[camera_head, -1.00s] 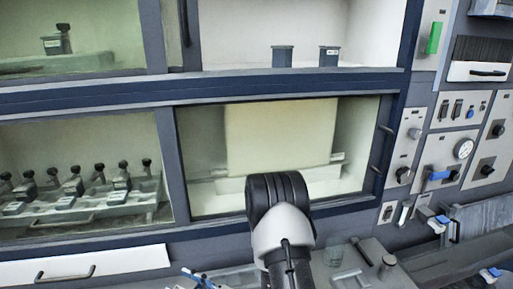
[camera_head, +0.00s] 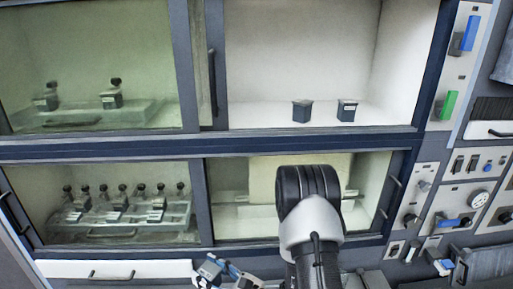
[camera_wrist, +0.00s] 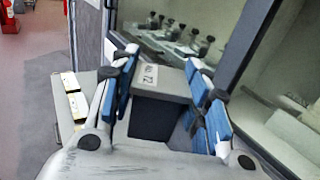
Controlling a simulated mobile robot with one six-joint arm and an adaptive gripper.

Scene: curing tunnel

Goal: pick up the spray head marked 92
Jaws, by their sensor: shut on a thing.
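My gripper (camera_wrist: 162,78) has its blue finger pads on either side of a dark grey block, a spray head (camera_wrist: 158,112) with a pale label on its top face. My gripper (camera_head: 222,270) also shows small at the bottom of the head view, left of my arm, in front of the cabinet. Other spray heads with dark knobs stand in the lower left bay (camera_head: 118,198) and on the upper left shelf (camera_head: 112,97). Their marks cannot be read.
Two dark blocks (camera_head: 302,111) stand on the upper right shelf, which looks open. Framed glass panels cover the left bays. A pale panel (camera_head: 265,178) fills the lower right bay behind my arm. Controls and a gauge (camera_head: 481,199) are at the right. A drawer handle (camera_head: 112,275) sits low left.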

